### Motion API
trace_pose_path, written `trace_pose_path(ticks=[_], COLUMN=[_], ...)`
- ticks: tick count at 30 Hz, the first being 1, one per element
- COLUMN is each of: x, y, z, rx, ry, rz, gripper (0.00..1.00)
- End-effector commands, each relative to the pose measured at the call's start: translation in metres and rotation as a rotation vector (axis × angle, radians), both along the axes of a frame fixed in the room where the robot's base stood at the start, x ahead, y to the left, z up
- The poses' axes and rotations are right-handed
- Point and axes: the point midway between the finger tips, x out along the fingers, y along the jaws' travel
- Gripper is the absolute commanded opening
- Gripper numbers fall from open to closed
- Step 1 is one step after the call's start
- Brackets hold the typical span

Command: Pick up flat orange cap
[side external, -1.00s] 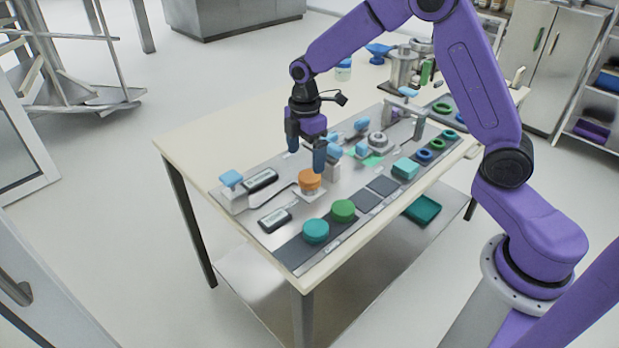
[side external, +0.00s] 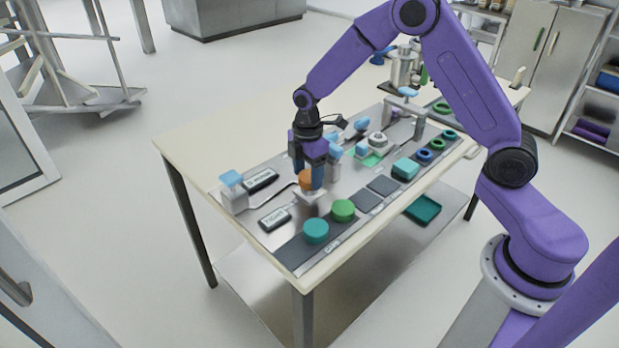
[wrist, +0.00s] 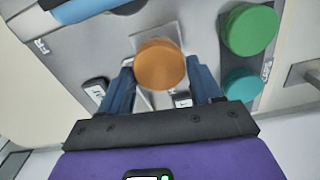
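The flat orange cap (side external: 306,181) sits on a small pale block on the metal work plate. It also shows in the wrist view (wrist: 160,66) as a round orange disc between my fingers. My gripper (side external: 308,180) has come down over the cap, with one blue finger partly covering it in the side view. I cannot tell exactly how far down the fingertips reach.
A green cap (side external: 343,210) and a teal cap (side external: 316,231) stand on the dark strip close in front. Small black display boxes (side external: 275,219) lie to the left. Blue-topped fixtures (side external: 362,125) stand behind and right. The table's left end is clear.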

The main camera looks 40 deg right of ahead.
Motion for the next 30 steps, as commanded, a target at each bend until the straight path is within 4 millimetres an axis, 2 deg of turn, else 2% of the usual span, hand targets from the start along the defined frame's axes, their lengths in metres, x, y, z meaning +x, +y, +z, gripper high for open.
trace_pose_path(ticks=[2,3,14,20,30], x=[0.000,0.000,0.001,0.001,-0.044], y=[0.000,0.000,0.000,0.000,-0.005], z=[0.000,0.000,0.008,0.032,0.086], rx=[0.000,0.000,0.001,0.001,0.001], ry=[0.000,0.000,-0.001,-0.005,-0.005], rz=[0.000,0.000,0.000,0.000,0.001], gripper=[0.34,0.29,0.28,0.28,0.28])
